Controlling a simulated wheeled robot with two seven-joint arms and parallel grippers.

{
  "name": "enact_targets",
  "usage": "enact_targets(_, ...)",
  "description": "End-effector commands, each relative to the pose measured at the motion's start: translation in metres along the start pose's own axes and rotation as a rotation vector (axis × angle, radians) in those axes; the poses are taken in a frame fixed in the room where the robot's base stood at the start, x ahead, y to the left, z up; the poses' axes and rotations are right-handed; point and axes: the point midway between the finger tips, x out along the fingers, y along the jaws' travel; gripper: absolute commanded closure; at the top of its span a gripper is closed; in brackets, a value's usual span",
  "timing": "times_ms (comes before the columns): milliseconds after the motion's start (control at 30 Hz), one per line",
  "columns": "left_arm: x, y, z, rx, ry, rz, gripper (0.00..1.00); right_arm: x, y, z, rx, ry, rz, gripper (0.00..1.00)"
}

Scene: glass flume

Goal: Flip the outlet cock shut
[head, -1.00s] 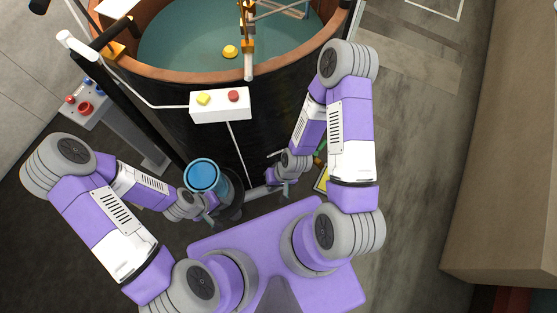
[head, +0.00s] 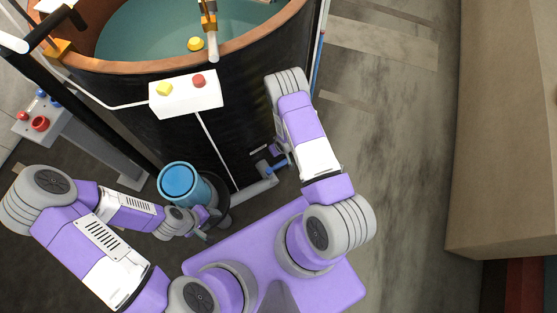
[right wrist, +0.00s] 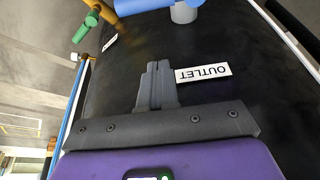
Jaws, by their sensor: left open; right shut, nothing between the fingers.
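The outlet cock shows as a blue lever (head: 277,167) by a grey pipe (head: 257,190) low on the tank's near side. In the right wrist view a blue bar (right wrist: 150,5) crosses the top edge beside a grey stub (right wrist: 184,13), above a white OUTLET label (right wrist: 203,73). My right gripper (right wrist: 153,68) is shut and empty, pointing at the dark tank wall, apart from the blue bar. In the head view it is mostly hidden by my right arm. My left gripper (head: 209,226) is open, just below the blue cylinder.
The dark round tank (head: 180,135) holds teal water and has a copper rim. A blue cylinder (head: 181,182) stands left of the pipe. A white button box (head: 187,94) and a grey control stand (head: 85,140) are near. A green handle (right wrist: 88,24) shows. Floor to the right is clear.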

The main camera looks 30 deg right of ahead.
Motion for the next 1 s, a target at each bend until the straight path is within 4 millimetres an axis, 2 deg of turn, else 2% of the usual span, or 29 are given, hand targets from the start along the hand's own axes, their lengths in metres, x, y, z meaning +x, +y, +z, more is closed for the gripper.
enact_targets(333,0.000,0.000,0.000,0.001,0.001,0.000,0.48,0.002,0.003,-0.003,-0.009,0.006,0.004,1.00)
enact_targets(467,0.003,-0.001,0.000,0.001,0.001,0.000,0.48,0.010,0.002,-0.001,-0.009,0.004,0.004,1.00)
enact_targets(567,0.008,-0.003,-0.001,0.001,0.001,0.000,0.48,0.025,0.002,-0.001,-0.008,0.005,0.004,1.00)
enact_targets(900,0.034,-0.013,-0.002,0.001,0.000,0.000,0.48,0.095,0.003,-0.001,-0.007,0.006,0.004,1.00)
enact_targets(1000,0.038,-0.014,-0.002,0.001,0.000,0.000,0.48,0.105,0.002,0.003,-0.008,0.002,0.004,1.00)
